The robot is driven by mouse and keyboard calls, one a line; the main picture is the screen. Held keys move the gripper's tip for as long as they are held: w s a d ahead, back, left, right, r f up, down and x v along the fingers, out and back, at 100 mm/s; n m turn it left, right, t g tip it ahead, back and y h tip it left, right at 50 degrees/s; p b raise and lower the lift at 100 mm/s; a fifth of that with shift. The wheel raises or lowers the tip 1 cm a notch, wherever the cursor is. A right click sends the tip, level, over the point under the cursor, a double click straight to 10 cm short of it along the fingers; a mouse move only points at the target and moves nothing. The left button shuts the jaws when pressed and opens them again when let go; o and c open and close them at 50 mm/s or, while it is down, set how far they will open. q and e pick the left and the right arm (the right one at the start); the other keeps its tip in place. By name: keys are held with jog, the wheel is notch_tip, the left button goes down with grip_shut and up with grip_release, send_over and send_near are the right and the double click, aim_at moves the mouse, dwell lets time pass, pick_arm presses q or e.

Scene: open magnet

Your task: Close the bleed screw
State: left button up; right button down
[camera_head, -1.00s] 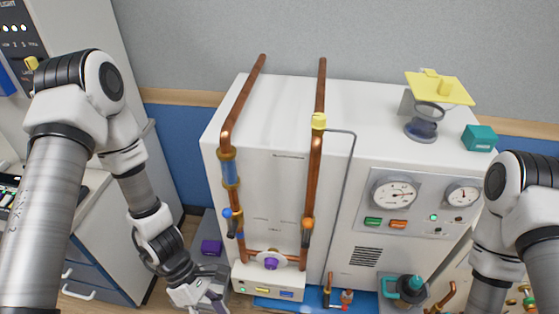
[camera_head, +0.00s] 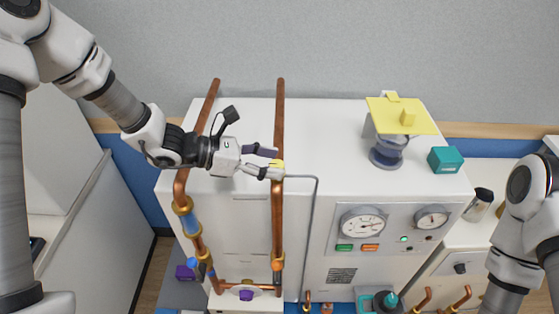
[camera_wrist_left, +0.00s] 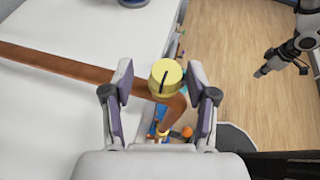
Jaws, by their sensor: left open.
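The bleed screw (camera_wrist_left: 165,78) is a yellow round cap with a dark slot on its top, on the right copper pipe (camera_head: 278,122). In the left wrist view it sits between the two spread fingers of my left gripper (camera_wrist_left: 167,88), with gaps on both sides. In the head view, my left gripper (camera_head: 271,162) comes in from the left at the bleed screw (camera_head: 279,165), which is mostly hidden by the fingers. My right gripper (camera_wrist_left: 264,70) shows small and far off in the left wrist view; its opening is unclear.
The white cabinet (camera_head: 240,235) carries a left copper pipe (camera_head: 182,195), a thin grey tube (camera_head: 317,205) and gauges (camera_head: 362,224). A yellow plate (camera_head: 395,117) over a glass vessel and a teal box (camera_head: 446,160) stand on its top. The cabinet top's middle is clear.

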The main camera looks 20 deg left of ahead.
pick_arm(q)
jog(key=shift+w+d+f, duration=0.2)
jog(key=shift+w+d, duration=0.05)
jog(key=shift+d, duration=0.35)
jog(key=shift+s+d, duration=0.1)
jog(key=shift+d, duration=0.15)
jog(key=shift+s, duration=0.2)
pick_arm(e)
jog(key=shift+s+r, duration=0.35)
jog(key=shift+r, duration=0.05)
pick_arm(q)
jog(key=shift+w, duration=0.2)
jog(key=c, duration=1.1)
grip_shut()
